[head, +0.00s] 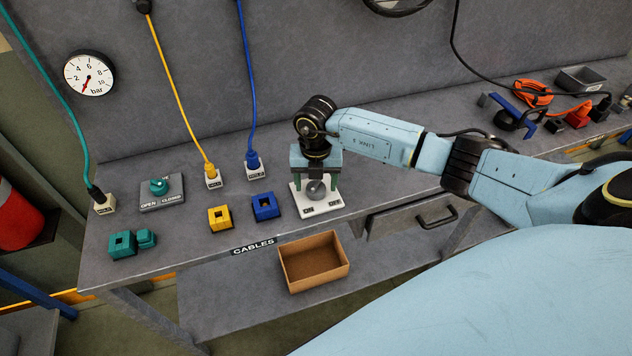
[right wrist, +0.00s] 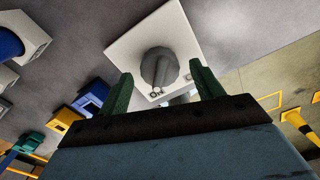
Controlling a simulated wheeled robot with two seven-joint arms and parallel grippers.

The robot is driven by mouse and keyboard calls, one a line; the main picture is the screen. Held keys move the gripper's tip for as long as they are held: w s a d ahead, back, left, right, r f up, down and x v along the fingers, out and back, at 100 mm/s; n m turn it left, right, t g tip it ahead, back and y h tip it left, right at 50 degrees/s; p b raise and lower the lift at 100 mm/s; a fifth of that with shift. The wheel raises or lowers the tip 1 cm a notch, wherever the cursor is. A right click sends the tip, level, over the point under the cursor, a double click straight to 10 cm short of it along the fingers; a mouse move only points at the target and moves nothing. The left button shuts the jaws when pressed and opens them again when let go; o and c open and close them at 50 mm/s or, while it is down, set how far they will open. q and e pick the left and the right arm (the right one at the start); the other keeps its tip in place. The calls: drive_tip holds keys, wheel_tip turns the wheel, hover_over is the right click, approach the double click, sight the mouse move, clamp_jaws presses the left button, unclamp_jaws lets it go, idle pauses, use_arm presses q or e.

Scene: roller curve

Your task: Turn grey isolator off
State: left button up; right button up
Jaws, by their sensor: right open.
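The grey isolator is a round grey knob (head: 316,190) on a white plate (head: 332,206) on the bench. A label there reads "On", near the knob's raised bar. My left gripper is not in view.
Blue (head: 265,207), yellow (head: 220,217) and teal (head: 122,245) blocks sit left of the isolator. A teal knob (head: 158,186) is on an OPEN/CLOSED plate. Cables plug in behind. An open cardboard box (head: 314,262) sits below the bench edge. Tools and an orange cable (head: 533,92) lie at right.

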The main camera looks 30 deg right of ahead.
drive_tip(key=shift+f, duration=0.4)
drive_tip(key=shift+c, duration=0.5)
drive_tip(key=c, duration=0.9)
